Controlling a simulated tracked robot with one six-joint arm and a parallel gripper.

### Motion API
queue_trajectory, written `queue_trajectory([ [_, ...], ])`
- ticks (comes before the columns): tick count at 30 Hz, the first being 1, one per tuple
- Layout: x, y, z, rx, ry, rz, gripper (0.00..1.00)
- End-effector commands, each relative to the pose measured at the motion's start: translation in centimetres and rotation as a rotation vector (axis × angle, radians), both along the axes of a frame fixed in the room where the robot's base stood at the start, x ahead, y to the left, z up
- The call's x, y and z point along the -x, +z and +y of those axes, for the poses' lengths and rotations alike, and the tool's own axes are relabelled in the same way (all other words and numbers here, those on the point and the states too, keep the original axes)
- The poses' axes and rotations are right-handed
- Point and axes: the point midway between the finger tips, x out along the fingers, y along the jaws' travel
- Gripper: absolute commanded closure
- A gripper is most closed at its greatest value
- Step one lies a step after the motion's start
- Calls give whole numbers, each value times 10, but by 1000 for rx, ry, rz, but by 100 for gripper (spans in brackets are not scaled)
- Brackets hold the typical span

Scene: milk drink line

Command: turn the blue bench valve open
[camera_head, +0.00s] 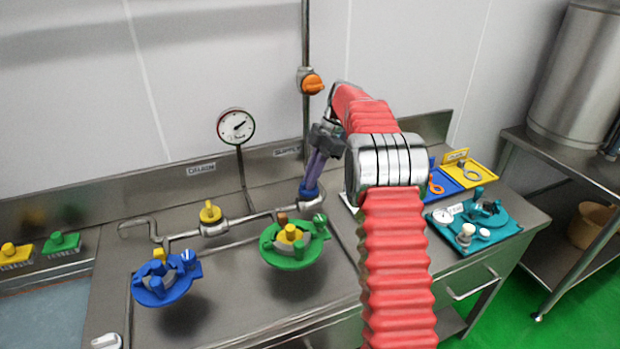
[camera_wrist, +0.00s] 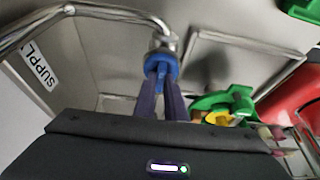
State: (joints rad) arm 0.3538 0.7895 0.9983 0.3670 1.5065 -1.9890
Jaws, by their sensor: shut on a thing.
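The blue bench valve (camera_head: 309,192) sits on the steel pipe at the bench's back, near the supply label. It also shows in the wrist view (camera_wrist: 161,66), with its blue handle between my fingers. My gripper (camera_head: 313,180) reaches down to it from above and is shut on the blue handle. In the wrist view my gripper (camera_wrist: 160,88) has a finger on each side of the handle. The fingers hide part of the handle, so its exact angle is hard to tell.
A yellow valve (camera_head: 210,213), a pressure gauge (camera_head: 236,126) and an orange valve (camera_head: 312,84) are nearby. A green fitting (camera_head: 295,248) and a blue fitting (camera_head: 166,282) stand in front. A teal tray (camera_head: 472,228) lies right of my arm.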

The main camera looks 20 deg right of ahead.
Motion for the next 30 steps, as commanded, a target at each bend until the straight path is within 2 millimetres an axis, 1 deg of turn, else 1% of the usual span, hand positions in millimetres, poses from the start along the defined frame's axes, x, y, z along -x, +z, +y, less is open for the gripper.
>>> queue_trajectory([
  [1, -1, 0, -2, 4, -2, -4, 88],
  [6, -1, 0, -1, 3, -1, -3, 76],
  [9, 0, 0, -1, 2, -1, -2, 71],
  [16, 0, 1, -1, 2, -1, -2, 71],
  [20, -1, 5, -2, 1, -1, -2, 71],
  [23, -1, 13, -6, 2, -1, -3, 71],
  [30, -1, 43, -19, 2, -2, -3, 71],
])
